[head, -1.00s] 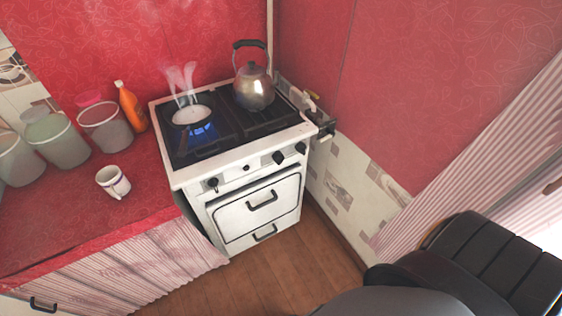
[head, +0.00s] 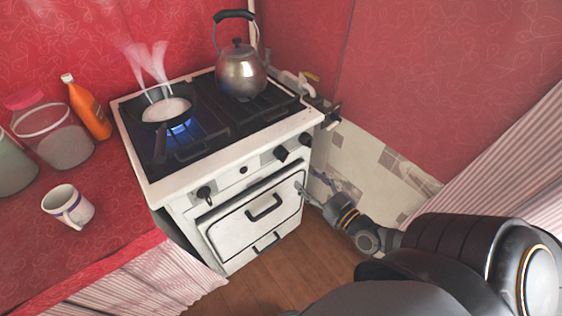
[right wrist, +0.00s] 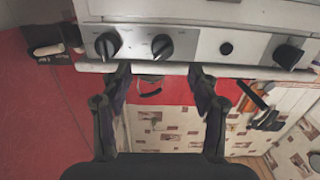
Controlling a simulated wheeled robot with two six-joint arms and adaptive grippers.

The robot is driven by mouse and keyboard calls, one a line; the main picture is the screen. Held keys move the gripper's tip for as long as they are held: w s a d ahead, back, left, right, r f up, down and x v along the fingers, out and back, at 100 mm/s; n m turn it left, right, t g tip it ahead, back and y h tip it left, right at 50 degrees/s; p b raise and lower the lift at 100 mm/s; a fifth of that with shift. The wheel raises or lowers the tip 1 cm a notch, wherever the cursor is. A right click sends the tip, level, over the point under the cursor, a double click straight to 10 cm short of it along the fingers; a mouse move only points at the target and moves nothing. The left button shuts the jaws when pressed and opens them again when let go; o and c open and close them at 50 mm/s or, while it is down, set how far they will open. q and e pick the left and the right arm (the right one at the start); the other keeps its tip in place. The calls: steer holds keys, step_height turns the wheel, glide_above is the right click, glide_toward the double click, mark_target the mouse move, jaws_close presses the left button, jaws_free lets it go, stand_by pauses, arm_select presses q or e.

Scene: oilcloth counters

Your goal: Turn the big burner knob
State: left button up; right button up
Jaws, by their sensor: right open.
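The white stove (head: 292,126) has dark knobs along its front panel. They are a left knob (head: 204,192), a small round one (head: 243,169), a middle-right knob (head: 281,154) and a far-right knob (head: 305,139). I cannot tell which is the big burner knob. My right gripper (head: 312,184) is open and empty in front of the oven, below the right-hand knobs. In the right wrist view, the open fingers (right wrist: 160,70) point at the panel, with one knob (right wrist: 162,47) lined up between them, apart from them. Another knob (right wrist: 107,45) is to its left. My left gripper is not in view.
A steaming pan (head: 168,108) sits over a blue flame. A kettle (head: 240,74) stands at the back right. The oven handle (head: 264,207) protrudes below the knobs. A mug (head: 68,207) and orange bottle (head: 88,108) are on the left counter. Wooden floor (head: 270,287) is clear.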

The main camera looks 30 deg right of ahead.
mark_target(286, 159)
steer(key=w+b, duration=0.1)
steer(key=w, duration=0.2)
steer(key=w+a, duration=0.1)
steer(key=w, duration=0.3)
steer(key=w+b, duration=0.1)
steer(key=w, duration=0.2)
steer(key=shift+w+a+r+b, duration=0.2)
steer(key=shift+r+b, duration=0.15)
steer(key=shift+r, duration=0.05)
steer(key=shift+c, duration=1.6)
steer(key=c, duration=0.9)
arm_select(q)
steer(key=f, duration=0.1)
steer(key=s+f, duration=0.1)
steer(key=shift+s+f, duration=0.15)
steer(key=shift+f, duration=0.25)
arm_select(e)
steer(key=shift+o, duration=0.2)
